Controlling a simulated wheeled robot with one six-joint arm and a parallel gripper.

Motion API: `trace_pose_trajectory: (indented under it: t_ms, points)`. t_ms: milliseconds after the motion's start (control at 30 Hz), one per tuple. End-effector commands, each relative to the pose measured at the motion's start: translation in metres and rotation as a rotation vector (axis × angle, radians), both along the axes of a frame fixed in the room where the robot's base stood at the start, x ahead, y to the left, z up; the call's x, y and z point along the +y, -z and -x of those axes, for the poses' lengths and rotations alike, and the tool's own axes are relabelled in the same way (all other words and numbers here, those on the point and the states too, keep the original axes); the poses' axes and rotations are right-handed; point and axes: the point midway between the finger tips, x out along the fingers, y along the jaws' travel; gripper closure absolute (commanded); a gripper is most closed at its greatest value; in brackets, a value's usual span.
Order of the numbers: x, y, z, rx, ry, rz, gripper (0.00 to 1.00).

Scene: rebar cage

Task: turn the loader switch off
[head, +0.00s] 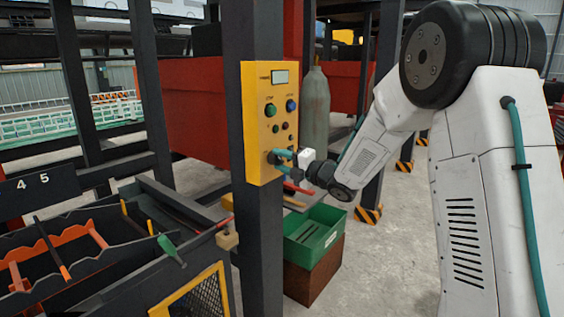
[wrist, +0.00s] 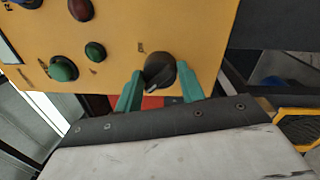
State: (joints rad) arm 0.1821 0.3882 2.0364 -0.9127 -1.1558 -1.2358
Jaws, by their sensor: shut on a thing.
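The yellow control panel (head: 262,150) is mounted on a dark post, with a small display, lamps and buttons. My gripper (head: 280,160) is at the lower part of the panel in the head view, and its teal fingers largely hide the switch there. In the wrist view, a round black rotary knob (wrist: 160,68) with a pale pointer mark sits on the panel. My gripper's two teal fingers (wrist: 159,74) stand on either side of the knob and are shut on it. The label beside the knob is too small to read.
A green crate (head: 313,237) stands on a brown box below the panel. A dark rack with tools (head: 90,255) is at the lower left. A grey gas cylinder (head: 316,110) stands behind the post. The floor to the right of the crate is clear.

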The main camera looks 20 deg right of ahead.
Motion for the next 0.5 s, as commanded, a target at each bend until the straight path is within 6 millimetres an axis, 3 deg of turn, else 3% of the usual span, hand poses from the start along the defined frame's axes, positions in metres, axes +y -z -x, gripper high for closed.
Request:
trace_pose_trajectory:
  t_ms: [67, 100, 133, 500]
  points:
    - [0.0003, 0.0028, 0.0007, 0.005, -0.001, 0.002, 0.84]
    - [0.0002, 0.0027, 0.0007, 0.005, 0.0, 0.001, 0.5]
    - [0.0002, 0.0026, 0.0005, 0.005, 0.0, 0.001, 0.42]
    - [-0.0037, 0.001, 0.0041, 0.002, 0.001, 0.0, 0.4]
